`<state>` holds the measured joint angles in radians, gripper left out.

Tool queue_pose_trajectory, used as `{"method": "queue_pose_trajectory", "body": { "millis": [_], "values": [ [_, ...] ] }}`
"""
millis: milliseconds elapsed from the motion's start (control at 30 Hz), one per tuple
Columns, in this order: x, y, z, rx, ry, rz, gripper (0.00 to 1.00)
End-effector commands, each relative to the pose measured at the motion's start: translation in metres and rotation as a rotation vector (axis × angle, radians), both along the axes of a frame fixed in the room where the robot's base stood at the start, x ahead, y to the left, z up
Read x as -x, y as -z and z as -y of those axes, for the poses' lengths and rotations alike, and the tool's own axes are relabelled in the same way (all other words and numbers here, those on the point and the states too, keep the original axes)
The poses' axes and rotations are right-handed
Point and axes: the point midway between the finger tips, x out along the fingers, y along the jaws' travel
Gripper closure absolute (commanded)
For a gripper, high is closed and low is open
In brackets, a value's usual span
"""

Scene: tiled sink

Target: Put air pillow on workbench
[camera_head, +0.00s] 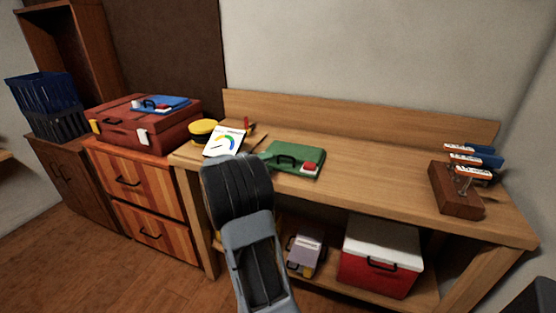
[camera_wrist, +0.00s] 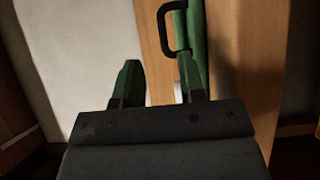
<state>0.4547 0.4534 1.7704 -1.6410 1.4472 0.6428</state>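The workbench (camera_head: 390,185) is a long wooden bench with a low back board and a lower shelf. I cannot pick out an air pillow in either view. A green case (camera_head: 292,160) with a black handle and a red-and-white piece lies on the bench top. It also shows in the wrist view (camera_wrist: 196,35), beyond my fingers. My gripper (camera_wrist: 158,80) has its two fingers apart, with nothing visible held between them. The right finger overlaps the green case in the picture; I cannot tell whether they touch.
A white card (camera_head: 225,142) and a yellow item (camera_head: 202,130) lie at the bench's left end. A brown block (camera_head: 457,190) with tools stands at the right. A red cooler (camera_head: 380,265) and a grey box (camera_head: 305,253) sit below. The bench's middle right is clear.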

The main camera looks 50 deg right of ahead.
Motion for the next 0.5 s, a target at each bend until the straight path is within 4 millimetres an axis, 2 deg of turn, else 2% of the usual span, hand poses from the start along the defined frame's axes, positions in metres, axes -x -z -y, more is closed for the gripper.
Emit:
{"method": "queue_pose_trajectory", "body": {
  "millis": [33, 200, 500],
  "values": [
    [-0.004, 0.000, -0.010, 0.001, -0.003, 0.000, 0.63],
    [-0.011, 0.000, -0.032, 0.001, -0.002, -0.001, 0.63],
    [-0.015, -0.001, -0.049, -0.008, 0.000, 0.002, 0.63]
  ]
}}
